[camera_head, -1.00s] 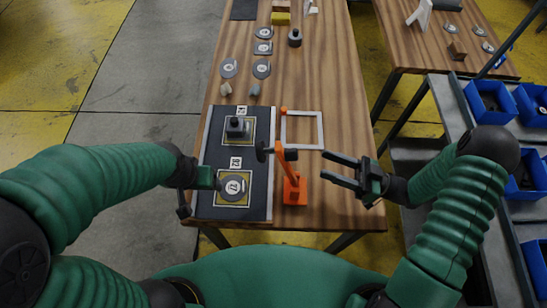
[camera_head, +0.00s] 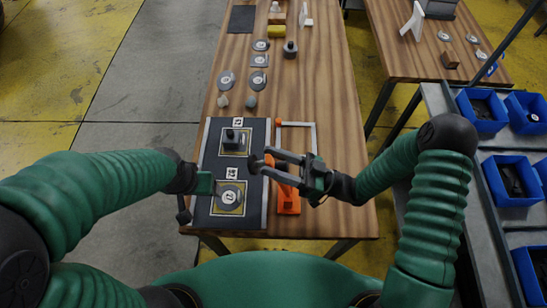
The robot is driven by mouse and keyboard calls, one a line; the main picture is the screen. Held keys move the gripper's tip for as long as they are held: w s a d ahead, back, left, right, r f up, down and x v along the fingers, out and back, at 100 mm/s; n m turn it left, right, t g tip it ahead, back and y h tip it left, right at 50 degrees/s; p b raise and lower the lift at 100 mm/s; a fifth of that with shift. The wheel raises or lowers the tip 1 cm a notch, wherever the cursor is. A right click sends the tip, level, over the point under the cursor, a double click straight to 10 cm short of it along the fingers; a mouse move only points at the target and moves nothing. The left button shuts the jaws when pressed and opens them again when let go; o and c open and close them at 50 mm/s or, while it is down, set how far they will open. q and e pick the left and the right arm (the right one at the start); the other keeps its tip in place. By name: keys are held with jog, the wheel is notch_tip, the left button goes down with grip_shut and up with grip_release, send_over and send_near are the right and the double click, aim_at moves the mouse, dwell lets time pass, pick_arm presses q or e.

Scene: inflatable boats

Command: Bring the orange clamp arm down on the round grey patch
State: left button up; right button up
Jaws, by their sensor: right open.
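The orange clamp (camera_head: 287,201) stands at the right edge of the black mat (camera_head: 207,215). Its arm is raised, and the dark pad (camera_head: 256,166) at its upper end sits above the mat's right side. The round grey patch (camera_head: 230,197) lies flat in the mat's lower yellow-edged square, left of the clamp and apart from the pad. My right gripper (camera_head: 266,159) is open, its fingers reaching left around the top of the clamp arm; contact is unclear. My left gripper (camera_head: 196,194) is at the mat's left edge, beside the patch; its jaw opening is unclear.
A black weight (camera_head: 232,137) stands in the mat's upper square. A white frame (camera_head: 314,138) lies right of the mat. Several grey discs and another dark weight (camera_head: 290,50) are farther up the table. Bare wood lies to the right of the clamp.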

jog(key=shift+a, duration=0.35)
jog(key=shift+c, duration=0.2)
jog(key=shift+a, duration=0.3)
jog(key=c, duration=0.5)
jog(key=shift+s+d+r, duration=0.1)
jog(key=c, duration=0.5)
jog(key=shift+d, duration=0.1)
grip_shut()
